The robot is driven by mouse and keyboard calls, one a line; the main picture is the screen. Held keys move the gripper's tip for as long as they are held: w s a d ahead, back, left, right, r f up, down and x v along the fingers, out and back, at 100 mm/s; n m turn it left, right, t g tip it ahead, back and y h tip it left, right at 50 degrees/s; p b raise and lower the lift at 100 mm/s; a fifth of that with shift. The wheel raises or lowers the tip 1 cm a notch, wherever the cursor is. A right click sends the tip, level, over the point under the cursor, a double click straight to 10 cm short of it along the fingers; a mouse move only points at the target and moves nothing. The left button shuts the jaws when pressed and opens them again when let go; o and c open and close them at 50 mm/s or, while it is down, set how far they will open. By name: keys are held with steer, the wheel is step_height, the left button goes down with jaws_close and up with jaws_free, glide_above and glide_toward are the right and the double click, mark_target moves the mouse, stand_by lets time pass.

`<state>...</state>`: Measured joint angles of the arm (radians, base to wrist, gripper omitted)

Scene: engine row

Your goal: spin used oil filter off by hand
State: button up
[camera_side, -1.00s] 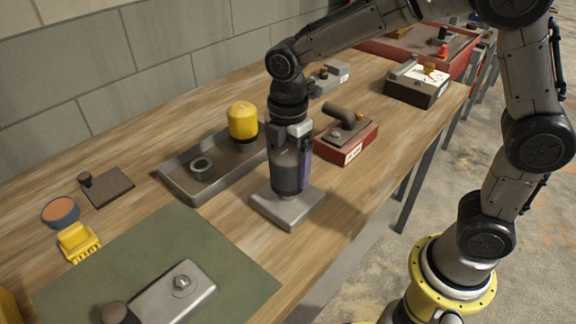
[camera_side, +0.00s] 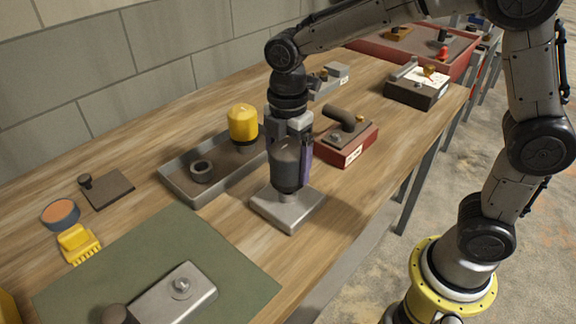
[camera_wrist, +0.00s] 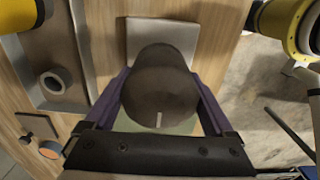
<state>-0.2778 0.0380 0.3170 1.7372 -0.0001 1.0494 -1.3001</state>
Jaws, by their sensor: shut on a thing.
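The used oil filter (camera_side: 286,163) is a dark brown-grey can standing upright over a grey metal block (camera_side: 288,213) near the table's front edge. My gripper (camera_side: 291,160) comes straight down over it and is shut on the filter, with purple-lined fingers on its sides. In the wrist view the filter (camera_wrist: 160,85) shows its domed end with a pale mark, between the two purple fingers (camera_wrist: 160,98). A short lighter neck shows between the filter and the block. Whether the thread still engages is hidden.
A grey tray (camera_side: 180,187) behind holds a yellow filter (camera_side: 243,124) and a dark ring (camera_side: 202,171). A red block with a bent pipe (camera_side: 347,140) stands close right. A green mat (camera_side: 150,270) lies front left, bearing a metal block (camera_side: 172,297). Bare wood lies between.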

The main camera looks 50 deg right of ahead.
steer(key=shift+r, duration=1.4)
